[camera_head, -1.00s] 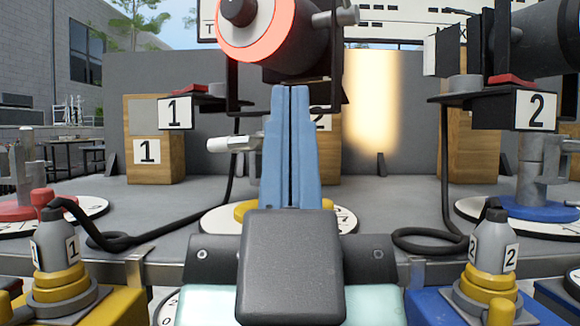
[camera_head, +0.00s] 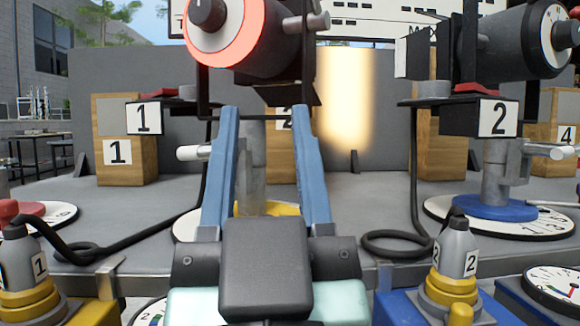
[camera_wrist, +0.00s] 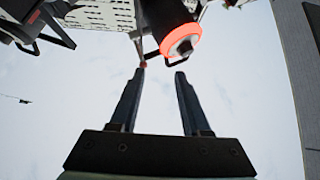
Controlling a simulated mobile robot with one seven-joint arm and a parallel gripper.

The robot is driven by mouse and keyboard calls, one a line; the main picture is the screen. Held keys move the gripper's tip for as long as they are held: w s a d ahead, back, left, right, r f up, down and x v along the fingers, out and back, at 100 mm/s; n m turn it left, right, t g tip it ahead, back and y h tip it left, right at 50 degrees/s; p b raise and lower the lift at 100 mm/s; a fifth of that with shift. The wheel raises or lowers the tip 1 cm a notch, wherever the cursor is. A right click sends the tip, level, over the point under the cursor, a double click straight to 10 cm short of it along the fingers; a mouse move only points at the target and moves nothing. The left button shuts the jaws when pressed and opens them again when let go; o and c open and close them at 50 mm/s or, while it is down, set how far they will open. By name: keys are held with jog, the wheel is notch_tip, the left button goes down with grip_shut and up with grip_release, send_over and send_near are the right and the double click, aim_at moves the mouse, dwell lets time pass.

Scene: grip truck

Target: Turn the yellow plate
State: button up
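The yellow plate (camera_head: 272,209) sits at the foot of a grey metal post (camera_head: 252,165), on a white numbered dial (camera_head: 187,226). My gripper (camera_head: 265,112) stands in front of it in the head view and hides much of the plate and dial. A light-coloured handle (camera_head: 190,153) sticks out to the left of the post, behind my left finger. My gripper is open and empty; its two blue fingers are spread and point up. In the wrist view the fingers (camera_wrist: 157,75) are also apart, with nothing between them.
A lamp with a glowing red ring (camera_head: 236,35) hangs above my fingertips. A blue plate (camera_head: 495,207) with its own post is at right, a red plate (camera_head: 18,212) at left. Black cables (camera_head: 132,233) lie on the grey deck. Numbered plugs (camera_head: 453,250) stand in front.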

jog(key=shift+o, duration=0.7)
jog(key=w+d+g+p, duration=0.1)
jog(key=p, duration=0.1)
jog(key=w+d+g+p, duration=0.1)
jog(key=w+p, duration=0.1)
jog(key=w+d+g+p, duration=0.1)
jog(key=p, duration=0.2)
jog(key=shift+w+r+n, duration=0.25)
jog(key=shift+n, duration=0.15)
jog(key=n+g+y+p, duration=0.45)
jog(key=g+p, duration=0.65)
jog(key=p, duration=1.7)
send_near(291, 208)
jog(key=shift+m+y, duration=0.45)
jog(key=x, duration=0.6)
jog(key=f+x, duration=0.1)
jog(key=x, duration=0.3)
jog(key=shift+d, duration=0.3)
jog(key=shift+c, duration=0.3)
grip_shut()
